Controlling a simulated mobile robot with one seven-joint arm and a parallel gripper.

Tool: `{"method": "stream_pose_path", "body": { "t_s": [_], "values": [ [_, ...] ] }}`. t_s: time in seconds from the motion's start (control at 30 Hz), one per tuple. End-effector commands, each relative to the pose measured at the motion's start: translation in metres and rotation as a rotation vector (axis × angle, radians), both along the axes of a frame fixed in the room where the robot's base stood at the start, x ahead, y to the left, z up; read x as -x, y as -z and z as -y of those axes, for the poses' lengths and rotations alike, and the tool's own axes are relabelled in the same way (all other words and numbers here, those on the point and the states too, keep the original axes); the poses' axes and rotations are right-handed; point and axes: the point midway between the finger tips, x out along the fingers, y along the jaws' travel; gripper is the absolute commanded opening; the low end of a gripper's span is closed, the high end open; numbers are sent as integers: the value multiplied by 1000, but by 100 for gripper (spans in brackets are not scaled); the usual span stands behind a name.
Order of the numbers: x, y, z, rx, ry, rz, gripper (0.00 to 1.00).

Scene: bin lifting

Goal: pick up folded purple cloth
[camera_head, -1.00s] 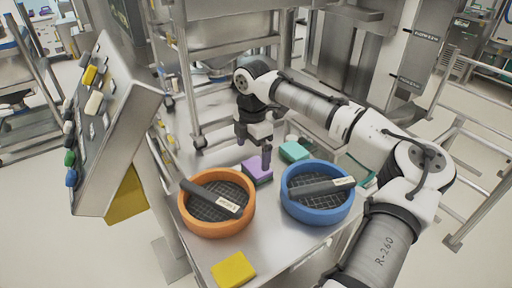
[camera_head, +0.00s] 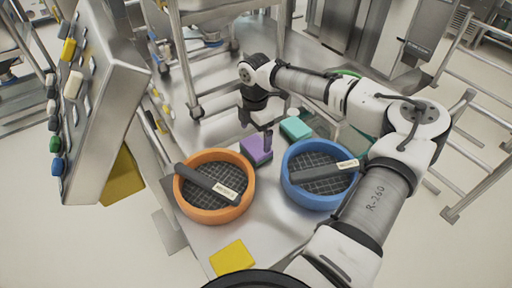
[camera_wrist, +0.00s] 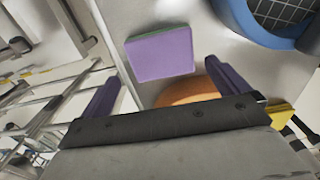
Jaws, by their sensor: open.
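The folded purple cloth (camera_head: 253,151) lies on the steel table between and behind the two round bins. It also shows in the wrist view (camera_wrist: 161,56) as a flat purple block with a thin green edge. My gripper (camera_head: 266,142) is over the cloth's right side in the head view, one finger partly in front of it. In the wrist view my gripper (camera_wrist: 163,76) has its two purple fingers spread wide, with the cloth ahead between and beyond them and nothing held. The gap in height between fingers and cloth is hard to tell.
A teal folded cloth (camera_head: 295,128) lies to the right. An orange bin (camera_head: 213,213) and a blue bin (camera_head: 320,199), each holding a dark labelled bar, stand nearer. A yellow cloth (camera_head: 233,257) lies at the front. A control panel (camera_head: 105,75) rises at left.

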Motion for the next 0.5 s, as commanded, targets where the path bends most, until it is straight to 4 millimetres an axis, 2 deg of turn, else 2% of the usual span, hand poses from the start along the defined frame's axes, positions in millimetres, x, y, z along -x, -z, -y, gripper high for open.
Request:
{"method": "stream_pose_path", "body": {
  "t_s": [0.17, 0.5],
  "values": [
    [2, 11, -1, 3, -2, -1, 100],
    [4, 51, -1, 1, -1, 0, 100]
  ]
}}
